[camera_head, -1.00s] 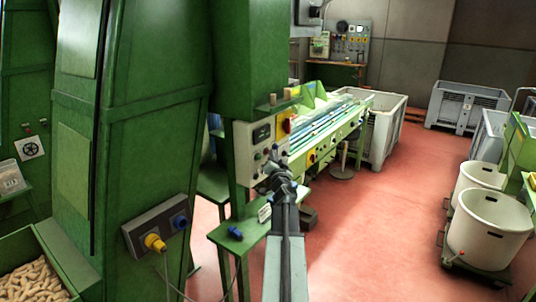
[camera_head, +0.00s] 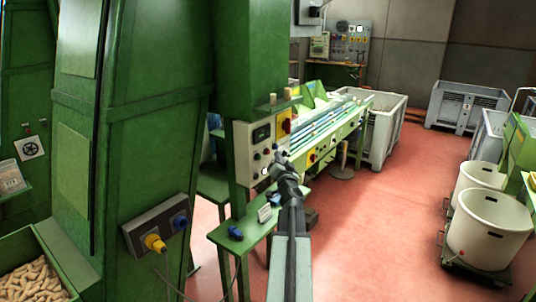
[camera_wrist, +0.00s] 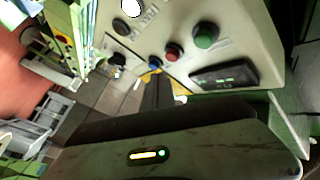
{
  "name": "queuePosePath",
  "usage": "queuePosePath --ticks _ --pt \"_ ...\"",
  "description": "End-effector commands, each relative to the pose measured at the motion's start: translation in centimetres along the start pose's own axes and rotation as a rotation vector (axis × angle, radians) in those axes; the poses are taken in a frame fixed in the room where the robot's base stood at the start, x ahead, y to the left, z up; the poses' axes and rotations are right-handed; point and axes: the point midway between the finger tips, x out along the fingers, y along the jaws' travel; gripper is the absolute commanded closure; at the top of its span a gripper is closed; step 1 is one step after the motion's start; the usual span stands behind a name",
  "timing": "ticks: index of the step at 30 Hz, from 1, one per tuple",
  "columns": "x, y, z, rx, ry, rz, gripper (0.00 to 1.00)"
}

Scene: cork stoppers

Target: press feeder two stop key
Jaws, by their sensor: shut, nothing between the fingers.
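A pale control panel (camera_head: 243,150) hangs on the green machine in the head view. In the wrist view the panel (camera_wrist: 235,50) shows a green button (camera_wrist: 205,37), a red button (camera_wrist: 172,52), a blue button (camera_wrist: 155,63) and dark knobs. Labels are too small to read, so I cannot tell which is the feeder two stop key. My gripper (camera_head: 279,158) is shut and empty at the panel's lower right. In the wrist view its dark fingers (camera_wrist: 154,78) point toward the blue and red buttons. I cannot tell whether the tips touch the panel.
A green conveyor (camera_head: 340,130) runs behind the panel. White tubs (camera_head: 488,230) stand at right. The red floor between is open.

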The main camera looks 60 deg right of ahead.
Motion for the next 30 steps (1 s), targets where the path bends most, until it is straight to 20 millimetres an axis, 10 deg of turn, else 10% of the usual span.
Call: queuePosePath --ticks 30 --pt "-2.8 2.0 -2.0 0.001 -0.001 0.0 1.0"
